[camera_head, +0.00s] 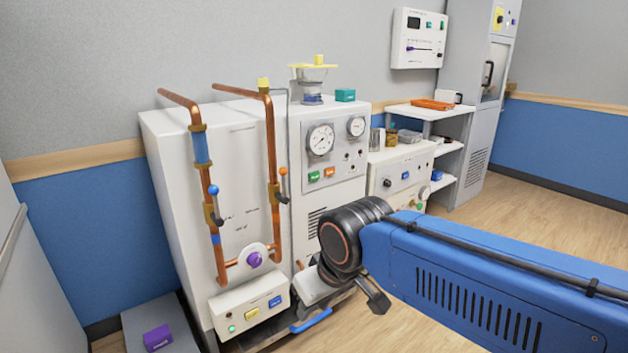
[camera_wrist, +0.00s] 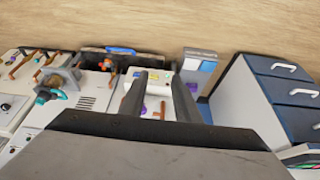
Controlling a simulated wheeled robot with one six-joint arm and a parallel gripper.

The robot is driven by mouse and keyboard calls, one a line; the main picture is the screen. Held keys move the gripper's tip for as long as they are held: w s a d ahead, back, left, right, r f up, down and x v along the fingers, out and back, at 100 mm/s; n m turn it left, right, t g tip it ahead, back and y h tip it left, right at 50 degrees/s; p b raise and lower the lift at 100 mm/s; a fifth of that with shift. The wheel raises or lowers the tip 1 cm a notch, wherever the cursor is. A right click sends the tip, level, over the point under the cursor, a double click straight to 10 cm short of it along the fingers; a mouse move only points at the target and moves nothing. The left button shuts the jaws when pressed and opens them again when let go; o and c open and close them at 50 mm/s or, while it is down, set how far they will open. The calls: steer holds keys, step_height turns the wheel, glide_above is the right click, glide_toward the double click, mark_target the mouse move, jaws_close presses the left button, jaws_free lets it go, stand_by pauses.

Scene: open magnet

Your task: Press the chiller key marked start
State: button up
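A white cabinet with dials (camera_head: 331,150) stands in the middle of the head view. Its front has a green key (camera_head: 313,176) and an orange key (camera_head: 329,172), side by side below the gauges. I cannot read the key markings, so I cannot tell which says start. My gripper (camera_wrist: 158,78) is open and empty in the wrist view, its two dark fingers apart. In the head view it is partly hidden behind my blue arm.
Copper pipes (camera_head: 270,165) with levers and a purple knob (camera_head: 254,259) stand before the left cabinet. A blue handle (camera_head: 311,321) lies low beside the control box. A small purple box (camera_head: 158,338) sits at lower left. Free floor (camera_head: 545,160) lies at right.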

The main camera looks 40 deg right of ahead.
jaws_close()
stand_by(1.9)
